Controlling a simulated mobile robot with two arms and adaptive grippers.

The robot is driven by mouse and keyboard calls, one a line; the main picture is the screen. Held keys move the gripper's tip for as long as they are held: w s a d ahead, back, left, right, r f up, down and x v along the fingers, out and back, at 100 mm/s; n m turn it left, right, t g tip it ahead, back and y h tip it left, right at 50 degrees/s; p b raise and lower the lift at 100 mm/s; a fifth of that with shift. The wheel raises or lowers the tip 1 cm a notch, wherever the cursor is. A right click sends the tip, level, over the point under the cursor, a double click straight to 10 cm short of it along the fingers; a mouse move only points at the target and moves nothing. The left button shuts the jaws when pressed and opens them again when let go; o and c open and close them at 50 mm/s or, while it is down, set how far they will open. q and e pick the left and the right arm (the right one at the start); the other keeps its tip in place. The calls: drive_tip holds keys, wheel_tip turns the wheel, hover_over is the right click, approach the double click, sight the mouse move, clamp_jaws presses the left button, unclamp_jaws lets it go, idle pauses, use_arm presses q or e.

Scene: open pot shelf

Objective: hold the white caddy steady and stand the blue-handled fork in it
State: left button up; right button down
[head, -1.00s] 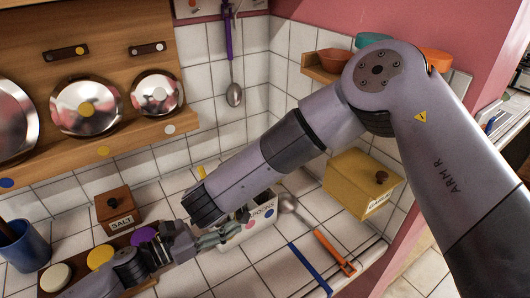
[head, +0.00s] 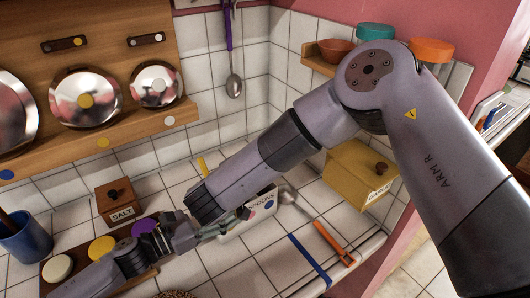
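The white caddy (head: 262,208), with a lettered label and coloured dots, stands on the tiled counter, partly hidden behind my arms. My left gripper (head: 236,222) is at its near left side, fingers overlapping its wall. I cannot tell whether they grip it. My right arm reaches across from the right and ends above and left of the caddy; its gripper is hidden. A flat blue strip (head: 310,260) lies on the counter right of the caddy. No tines show on it, so I cannot tell whether it is the fork. A yellow upright piece (head: 202,165) shows behind my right arm.
A salt box (head: 118,203), a board with coloured discs (head: 58,267) and a blue cup (head: 25,240) are left.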

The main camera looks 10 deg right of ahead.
drive_tip(key=shift+f, duration=0.25)
drive_tip(key=c, duration=1.6)
unclamp_jaws()
drive_tip(key=shift+o, duration=0.2)
drive_tip(key=shift+s, duration=0.1)
drive_tip(key=v, duration=1.2)
use_arm(q)
drive_tip(key=o, duration=1.5)
